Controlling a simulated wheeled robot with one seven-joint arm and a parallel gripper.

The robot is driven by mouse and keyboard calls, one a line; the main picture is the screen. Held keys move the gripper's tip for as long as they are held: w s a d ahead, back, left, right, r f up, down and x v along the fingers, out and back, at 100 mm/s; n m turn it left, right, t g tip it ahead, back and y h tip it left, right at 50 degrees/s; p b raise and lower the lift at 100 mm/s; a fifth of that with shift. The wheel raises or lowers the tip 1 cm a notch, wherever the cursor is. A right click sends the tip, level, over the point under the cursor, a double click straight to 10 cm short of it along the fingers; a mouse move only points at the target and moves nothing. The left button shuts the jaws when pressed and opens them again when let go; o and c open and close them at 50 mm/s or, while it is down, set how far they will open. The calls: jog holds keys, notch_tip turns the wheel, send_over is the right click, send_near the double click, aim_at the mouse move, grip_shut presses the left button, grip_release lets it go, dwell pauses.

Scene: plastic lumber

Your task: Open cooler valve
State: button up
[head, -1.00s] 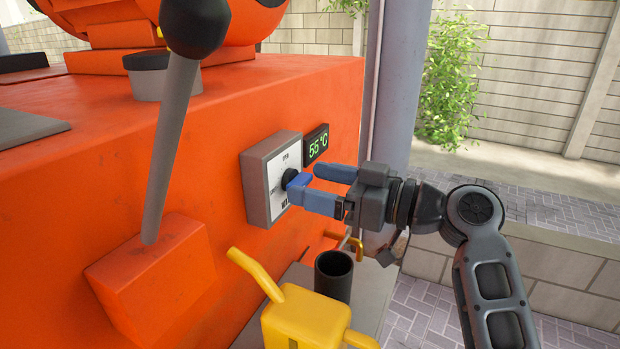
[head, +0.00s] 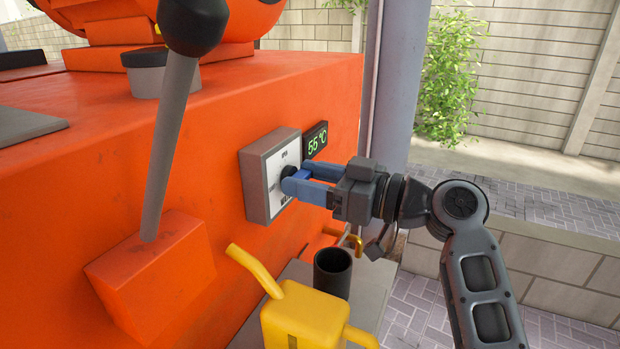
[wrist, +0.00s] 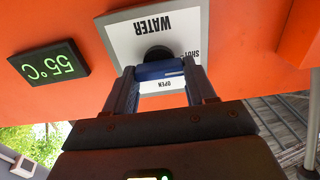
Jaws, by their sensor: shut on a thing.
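The cooler valve is a black knob (head: 288,171) with a blue handle (wrist: 160,70), on a grey box with a white dial plate (head: 277,160) on the side of the orange machine. In the wrist view, the plate (wrist: 118,45) reads WATER, SHUT and OPEN, upside down. My gripper (head: 297,180) is at the dial, its blue fingers on either side of the handle and shut on it. In the wrist view, my gripper (wrist: 162,80) holds the handle crosswise, near the OPEN label. The fingers hide part of the dial in the head view.
A green display (head: 316,140) beside the box reads 55 °C. A grey lever (head: 168,150) stands at the left. A yellow can (head: 300,315) and a black cup (head: 332,272) are below my gripper. A grey post (head: 385,80) stands behind.

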jog(key=shift+m, duration=0.4)
jog(key=shift+c, duration=0.2)
jog(key=m+p, duration=0.1)
jog(key=m, duration=0.2)
jog(key=shift+w+m+p, duration=0.1)
jog(key=shift+m+p, duration=0.3)
jog(key=m+p, duration=0.2)
jog(key=m, duration=0.2)
jog(key=shift+d+m+p, duration=0.1)
jog(key=shift+m+p, duration=0.2)
jog(key=m+p, duration=0.3)
jog(key=m, duration=0.1)
jog(key=shift+w, duration=0.1)
jog(key=shift+f+m+p, duration=0.2)
jog(key=shift+m+p, duration=0.9)
jog(key=shift+m, duration=0.7)
jog(key=shift+f, duration=0.1)
jog(key=o, duration=1)
jog(key=shift+o, duration=0.2)
